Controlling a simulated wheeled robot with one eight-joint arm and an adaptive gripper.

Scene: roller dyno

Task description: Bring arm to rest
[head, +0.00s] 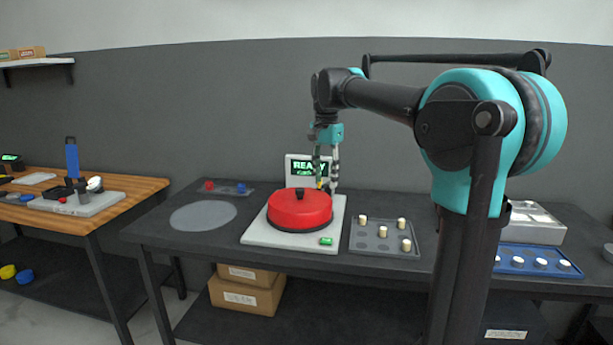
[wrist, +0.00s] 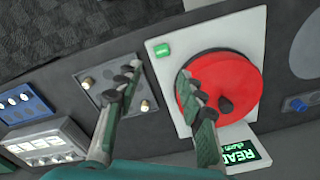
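My gripper (head: 326,178) hangs from my arm over the back part of the roller dyno, pointing down. In the wrist view its two fingers (wrist: 160,105) are spread wide apart with nothing between them. The red round lid (head: 300,208) with a black knob sits on the white base (head: 262,236), and the lid also shows in the wrist view (wrist: 236,70). A screen (head: 310,168) behind it reads READY in green.
A grey tray (head: 372,247) with several small cylinders lies right of the base. A blue tray (head: 512,270) with white pieces and a silver box (head: 538,222) are further right. A grey disc (head: 203,215) lies left. A wooden-topped bench (head: 130,190) with tools stands far left.

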